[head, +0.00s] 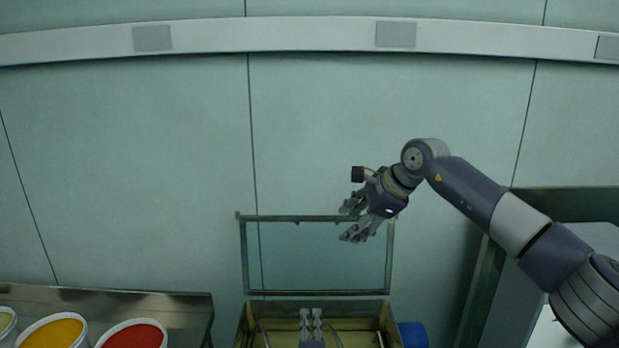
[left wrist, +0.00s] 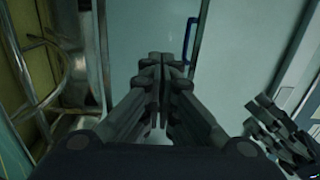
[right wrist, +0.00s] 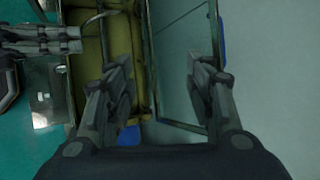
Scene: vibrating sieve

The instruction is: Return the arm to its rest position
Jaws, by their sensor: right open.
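My right arm reaches in from the right in the head view. Its gripper (head: 350,221) is open and empty, raised in front of the framed clear lid of the sieve. In the right wrist view its fingers (right wrist: 165,70) are spread wide, with nothing between them. My left gripper (head: 311,326) is low at the bottom of the head view, over the yellow sieve box (head: 282,309). In the left wrist view its fingertips (left wrist: 160,62) are together, with no object visible between them. Most of the left arm is out of the head view.
The sieve's lid (head: 317,293) stands upright, open, behind the box. A blue part (head: 412,335) sits at the box's right side. Tubs of orange (head: 52,334) and red (head: 135,337) material stand at lower left. Open air surrounds the right gripper.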

